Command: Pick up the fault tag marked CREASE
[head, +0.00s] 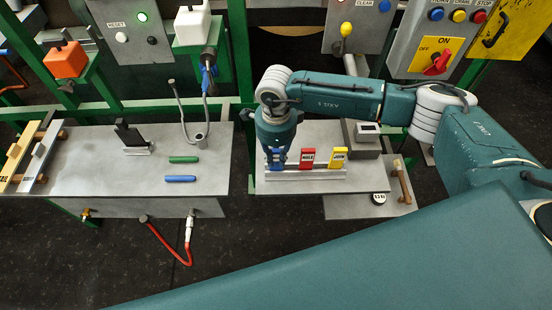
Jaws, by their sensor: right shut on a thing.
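Three fault tags stand in a grey slotted rack (300,175) on the right-hand metal table. The blue tag (276,163) is at the left end, and its print is hidden or too small to read. The red tag (307,159) in the middle seems to read HOLE. The yellow tag (338,157) at the right seems to read JOIN. My right gripper (277,152) points down and is shut on the blue tag, which is still at the rack. My left gripper is not in view.
A grey block device (367,134) stands behind the rack at the right. A wooden-handled tool (403,182) and a small round dial (378,198) are at the front right. Green frame posts and control panels (436,55) stand behind.

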